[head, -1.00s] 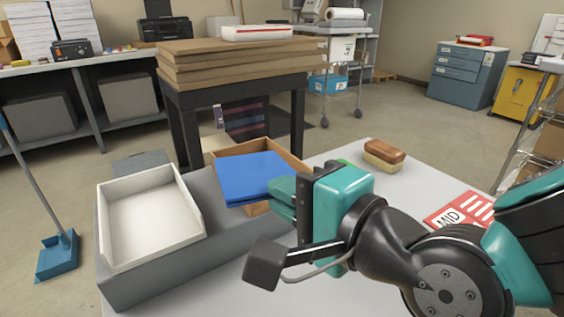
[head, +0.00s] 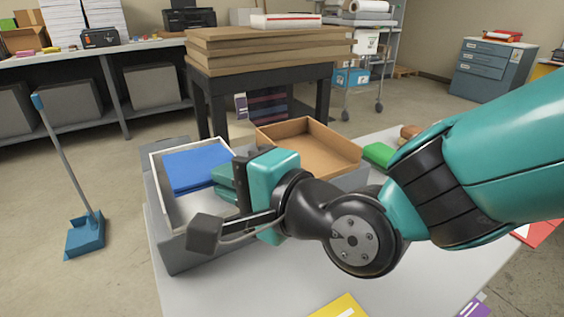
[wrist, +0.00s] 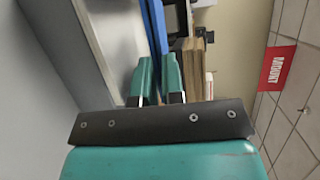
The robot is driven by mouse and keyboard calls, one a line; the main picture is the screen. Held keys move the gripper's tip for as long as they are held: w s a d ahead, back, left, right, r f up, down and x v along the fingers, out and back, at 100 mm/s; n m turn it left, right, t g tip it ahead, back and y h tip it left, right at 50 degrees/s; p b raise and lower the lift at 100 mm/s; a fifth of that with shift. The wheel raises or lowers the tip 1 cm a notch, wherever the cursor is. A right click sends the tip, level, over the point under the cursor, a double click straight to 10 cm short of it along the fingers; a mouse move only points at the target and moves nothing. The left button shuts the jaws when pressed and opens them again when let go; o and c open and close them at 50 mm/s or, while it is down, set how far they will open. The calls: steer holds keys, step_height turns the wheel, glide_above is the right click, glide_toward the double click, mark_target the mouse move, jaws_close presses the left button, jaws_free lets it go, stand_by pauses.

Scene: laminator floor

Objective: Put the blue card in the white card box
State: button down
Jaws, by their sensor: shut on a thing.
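The blue card (head: 196,168) is held by my gripper (head: 224,178); in the head view it appears over the inside of the white card box (head: 166,216). In the wrist view the card (wrist: 154,32) stands edge-on between the two teal fingers (wrist: 158,80), which are closed on it. The white box is an open tray on a grey block, left of my gripper. Its front right part is hidden behind my gripper. I cannot tell whether the card touches the box floor.
An empty brown box (head: 318,150) stands right of the white box. A green block (head: 379,154) lies farther right on the pale table (head: 270,285). A yellow card (head: 340,306) lies at the front. A dark table with stacked boards (head: 255,50) stands behind.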

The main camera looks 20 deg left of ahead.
steer(key=shift+w+a+f+b, duration=0.35)
steer(key=shift+w+a+f, duration=0.4)
steer(key=shift+a+f, duration=0.15)
steer(key=shift+w+a+f+b, duration=0.3)
steer(key=shift+w+a+f, duration=0.4)
steer(key=shift+a+f, duration=0.2)
steer(key=c, duration=1.1)
jaws_free()
steer(key=shift+c, duration=0.2)
steer(key=shift+d, duration=0.1)
